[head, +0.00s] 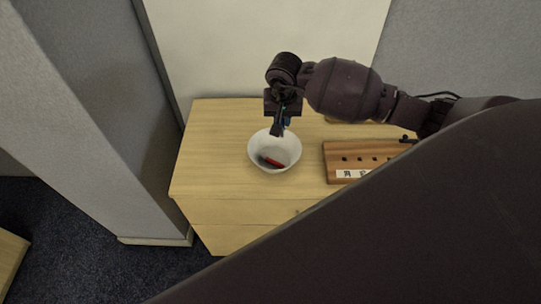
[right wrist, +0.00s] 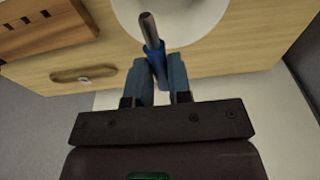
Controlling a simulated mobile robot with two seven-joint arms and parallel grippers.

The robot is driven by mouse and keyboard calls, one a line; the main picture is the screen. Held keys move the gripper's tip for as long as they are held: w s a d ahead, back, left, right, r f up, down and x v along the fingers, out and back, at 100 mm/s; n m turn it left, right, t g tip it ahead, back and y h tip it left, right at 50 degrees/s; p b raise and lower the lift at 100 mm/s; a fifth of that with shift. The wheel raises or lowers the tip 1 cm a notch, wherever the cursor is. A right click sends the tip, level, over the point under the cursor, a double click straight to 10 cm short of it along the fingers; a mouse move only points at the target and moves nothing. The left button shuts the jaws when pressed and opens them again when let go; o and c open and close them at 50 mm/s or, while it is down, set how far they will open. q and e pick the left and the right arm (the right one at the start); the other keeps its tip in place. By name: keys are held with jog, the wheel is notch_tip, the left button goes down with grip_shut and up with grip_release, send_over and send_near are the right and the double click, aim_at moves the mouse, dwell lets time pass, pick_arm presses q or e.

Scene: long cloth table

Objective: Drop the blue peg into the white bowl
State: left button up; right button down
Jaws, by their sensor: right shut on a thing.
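The white bowl (head: 292,148) stands on the wooden top, with a red piece (head: 273,162) and something dark lying inside it. My right gripper (head: 278,131) is over the far side of the bowl, pointing down. In the right wrist view the gripper (right wrist: 160,66) is shut on the blue peg (right wrist: 154,58). The peg's grey metal end (right wrist: 148,26) sticks out past the fingers and overlaps the bowl (right wrist: 190,25). The peg is small and hard to make out in the head view. My left gripper is not in view.
A wooden block with holes and a white label strip (head: 345,150) lies right of the bowl, partly hidden by my own dark arm part. The wooden top (head: 215,140) is clear left of the bowl. Walls stand behind and to the left.

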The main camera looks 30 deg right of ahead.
jog(key=shift+f+b, duration=1.05)
jog(key=shift+f, duration=1.55)
jog(key=c, duration=1)
grip_release()
jog(key=shift+o, duration=0.2)
jog(key=shift+r, duration=0.1)
jog(key=r, duration=0.7)
jog(key=s+r, duration=0.1)
jog(key=r, duration=0.2)
jog(key=shift+s+a+r+b, duration=0.1)
jog(key=shift+a+r+b, duration=0.2)
jog(key=shift+a+b, duration=0.05)
